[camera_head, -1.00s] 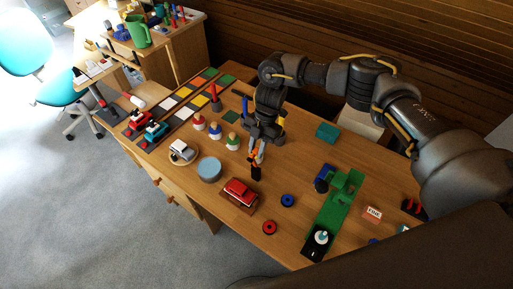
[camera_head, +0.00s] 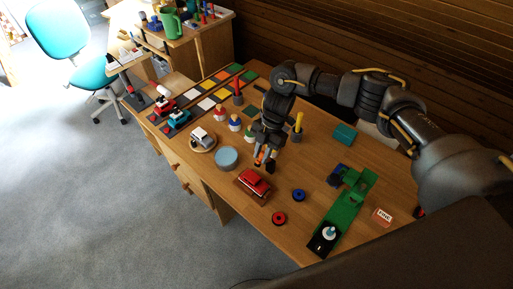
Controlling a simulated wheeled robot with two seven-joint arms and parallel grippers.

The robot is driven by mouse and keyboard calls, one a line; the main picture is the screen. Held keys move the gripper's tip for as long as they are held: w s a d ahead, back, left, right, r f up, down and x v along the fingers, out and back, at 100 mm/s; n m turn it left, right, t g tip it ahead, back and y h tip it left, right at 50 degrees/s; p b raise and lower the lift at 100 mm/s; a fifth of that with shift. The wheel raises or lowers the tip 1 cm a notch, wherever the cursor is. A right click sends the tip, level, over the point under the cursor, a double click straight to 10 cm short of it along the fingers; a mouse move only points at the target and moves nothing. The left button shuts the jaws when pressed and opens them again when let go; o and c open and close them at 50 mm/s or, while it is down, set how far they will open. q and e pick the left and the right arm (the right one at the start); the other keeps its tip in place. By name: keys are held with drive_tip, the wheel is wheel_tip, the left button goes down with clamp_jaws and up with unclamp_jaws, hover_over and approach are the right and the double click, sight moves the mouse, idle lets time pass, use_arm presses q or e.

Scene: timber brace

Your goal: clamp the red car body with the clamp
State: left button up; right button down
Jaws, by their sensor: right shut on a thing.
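The red car body (camera_head: 255,181) sits on a small brown wooden base on the table, just in front of my right gripper. My right gripper (camera_head: 265,157) points down behind the car and is shut on the orange and black clamp (camera_head: 271,164). The fingers hide most of the clamp, so I cannot tell its jaw opening. The clamp's lower end is close to the car's far side; I cannot tell whether they touch. My left gripper is not in view.
A light blue round tin (camera_head: 227,157) and a white toy car (camera_head: 201,138) on a round base stand left of the gripper. Blue (camera_head: 298,195) and red (camera_head: 279,218) rings lie to the right. A green fixture (camera_head: 346,208) lies beyond them. A dark cup holds a yellow-handled thing (camera_head: 299,122).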

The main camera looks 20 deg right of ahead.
sight(256, 163)
drive_tip(key=shift+s+a+f, duration=0.2)
drive_tip(key=shift+s+a, duration=0.1)
drive_tip(key=shift+a, duration=0.15)
drive_tip(key=shift+s+a+f, duration=0.2)
drive_tip(key=shift+a+f, duration=0.15)
drive_tip(key=shift+a, duration=0.05)
drive_tip(key=shift+s+a+f, duration=0.1)
drive_tip(key=shift+a+f, duration=0.1)
drive_tip(key=shift+a, duration=0.05)
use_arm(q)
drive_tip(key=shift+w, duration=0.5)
use_arm(e)
drive_tip(key=shift+s+a+f, duration=0.1)
drive_tip(key=shift+f, duration=0.05)
drive_tip(key=c, duration=1.2)
unclamp_jaws()
drive_tip(key=shift+c, duration=0.2)
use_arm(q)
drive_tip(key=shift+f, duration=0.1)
